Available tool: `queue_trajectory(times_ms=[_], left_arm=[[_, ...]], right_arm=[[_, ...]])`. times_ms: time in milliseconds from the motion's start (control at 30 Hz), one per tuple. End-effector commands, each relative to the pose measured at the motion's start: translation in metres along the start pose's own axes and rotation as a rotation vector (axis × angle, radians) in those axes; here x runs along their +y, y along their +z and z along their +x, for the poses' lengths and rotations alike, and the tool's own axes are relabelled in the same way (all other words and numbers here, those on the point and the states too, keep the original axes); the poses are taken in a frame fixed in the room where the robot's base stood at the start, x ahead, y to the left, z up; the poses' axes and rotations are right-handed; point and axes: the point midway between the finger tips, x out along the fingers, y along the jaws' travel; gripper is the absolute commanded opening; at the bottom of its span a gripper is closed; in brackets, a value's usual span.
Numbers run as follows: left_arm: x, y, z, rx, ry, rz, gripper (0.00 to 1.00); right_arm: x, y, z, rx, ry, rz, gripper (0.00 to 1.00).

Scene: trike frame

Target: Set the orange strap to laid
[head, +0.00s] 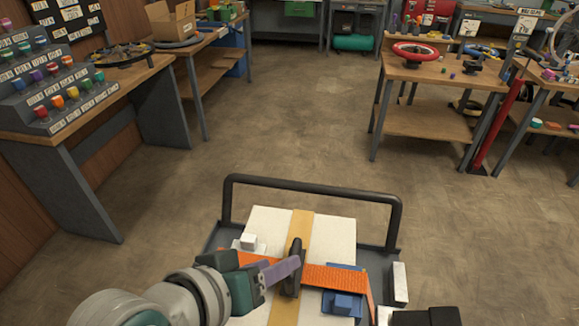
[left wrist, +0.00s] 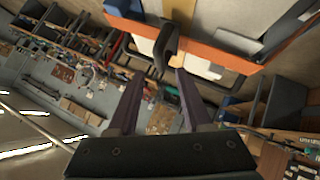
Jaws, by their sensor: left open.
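The orange strap (head: 325,275) lies across a white package with a tan band (head: 302,228) on a cart, and passes a blue block-like fitting (head: 343,289) on the right. A black upright loop (head: 294,250) stands at the strap, near the package's middle. My left gripper (head: 290,268) is open, its purple fingers at this loop. In the left wrist view the loop (left wrist: 165,45) shows just beyond and between the fingertips, with the strap (left wrist: 215,53) behind it; I cannot tell whether they touch. The strap's left part is partly hidden by my left gripper.
The cart has a black rail (head: 312,187) along its far side. A white block (head: 248,241) and a pale block (head: 399,282) sit at its sides. Workbenches stand at left and at far right, one with a red ring (head: 416,51). The floor (head: 280,120) between is clear.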

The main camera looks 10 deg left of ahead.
Motion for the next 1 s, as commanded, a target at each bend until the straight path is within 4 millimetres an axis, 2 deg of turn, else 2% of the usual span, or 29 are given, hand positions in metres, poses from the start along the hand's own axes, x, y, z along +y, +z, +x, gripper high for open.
queue_trajectory(times_ms=[33, 200, 367, 833, 933, 1000], left_arm=[[0.001, -0.001, -0.011, 0.000, -0.001, 0.001, 0.50], [0.000, -0.001, -0.029, 0.001, -0.001, 0.000, 0.50], [0.000, 0.000, -0.035, 0.001, 0.000, 0.000, 0.50], [0.000, 0.001, -0.036, -0.007, -0.002, 0.008, 0.50], [0.002, 0.004, -0.047, -0.049, -0.014, 0.051, 0.50], [0.002, 0.008, -0.062, -0.104, -0.039, 0.110, 0.50]], right_arm=[[0.000, -0.002, -0.005, 0.000, 0.001, -0.001, 0.50], [0.001, -0.003, -0.009, 0.000, 0.002, -0.002, 0.50], [0.001, -0.003, -0.009, 0.000, 0.002, -0.002, 0.50], [0.001, -0.003, -0.009, 0.000, 0.002, -0.002, 0.50], [0.001, -0.003, -0.009, 0.000, 0.002, -0.002, 0.50], [0.001, -0.003, -0.009, 0.000, 0.002, -0.002, 0.50]])
